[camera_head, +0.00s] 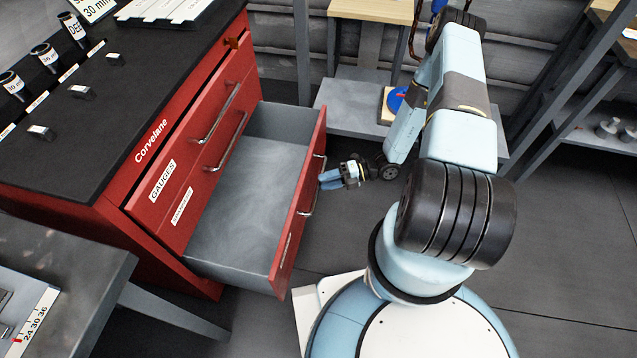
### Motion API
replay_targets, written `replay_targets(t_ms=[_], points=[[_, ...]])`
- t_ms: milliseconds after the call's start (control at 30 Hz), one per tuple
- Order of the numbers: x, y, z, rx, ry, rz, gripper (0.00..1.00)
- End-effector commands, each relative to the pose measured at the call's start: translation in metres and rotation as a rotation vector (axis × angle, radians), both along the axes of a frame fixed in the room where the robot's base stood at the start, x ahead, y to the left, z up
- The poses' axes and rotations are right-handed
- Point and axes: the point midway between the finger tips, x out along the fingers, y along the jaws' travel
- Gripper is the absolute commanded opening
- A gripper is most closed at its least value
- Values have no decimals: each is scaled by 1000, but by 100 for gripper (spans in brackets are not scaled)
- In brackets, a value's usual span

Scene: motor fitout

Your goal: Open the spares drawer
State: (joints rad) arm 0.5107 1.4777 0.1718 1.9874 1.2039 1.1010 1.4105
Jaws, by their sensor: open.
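A red cabinet marked Corvelane (110,200) stands at the left. Its lowest visible drawer (240,195) is pulled far out, and its grey inside looks empty. The drawer's red front has a metal bar handle (309,205). My gripper (323,180) is open at this handle, coming from the right. I cannot tell whether the fingers sit around the bar or just beside it.
Two upper drawers, one labelled GAUGES (162,180), are shut. The black cabinet top (95,120) carries small cylinders and labels. A grey table (75,255) stands at the lower left. A low shelf (350,115) with a blue disc stands behind. Grey floor is clear at the right.

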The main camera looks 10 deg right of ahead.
Motion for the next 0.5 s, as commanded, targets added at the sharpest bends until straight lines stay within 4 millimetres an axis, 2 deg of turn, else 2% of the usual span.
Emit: replay_targets(t_ms=[33,300,500], points=[[1,-11,2,-2,-1,-2,42],[1,-63,11,-2,0,-2,42],[0,-91,15,-2,1,-1,42]])
